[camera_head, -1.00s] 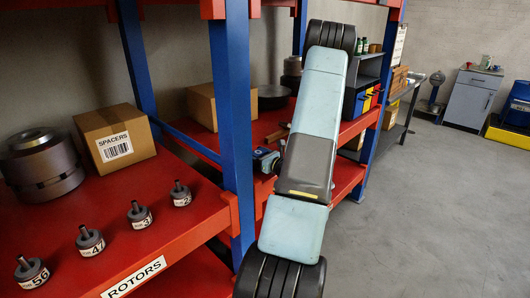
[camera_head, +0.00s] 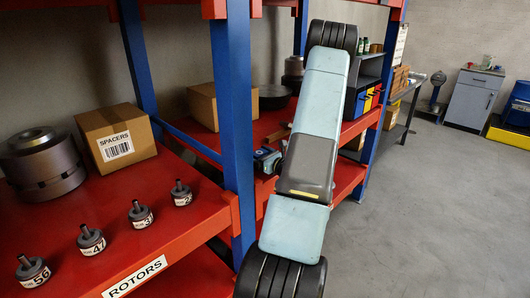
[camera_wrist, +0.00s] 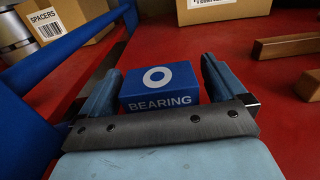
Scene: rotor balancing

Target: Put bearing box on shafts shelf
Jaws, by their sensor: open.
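The bearing box (camera_wrist: 160,88), a blue box with a white ring and the word BEARING, sits on a red shelf (camera_wrist: 270,130) in the wrist view. My gripper (camera_wrist: 160,77) is open, with one finger on the left and one on the right of the box. The jaw base covers the near edge of the box. I cannot tell whether the fingers touch it. In the head view my arm reaches into the bay behind the blue post, and the gripper end is small and partly hidden. No shafts label is readable.
A blue post (camera_head: 233,110) stands between the bays. A SPACERS box (camera_head: 114,138) and several rotors are in the left bay, labelled ROTORS (camera_head: 135,277). A cardboard box (camera_head: 202,105) stands behind the bearing box. Brown bars (camera_wrist: 288,46) lie to its right.

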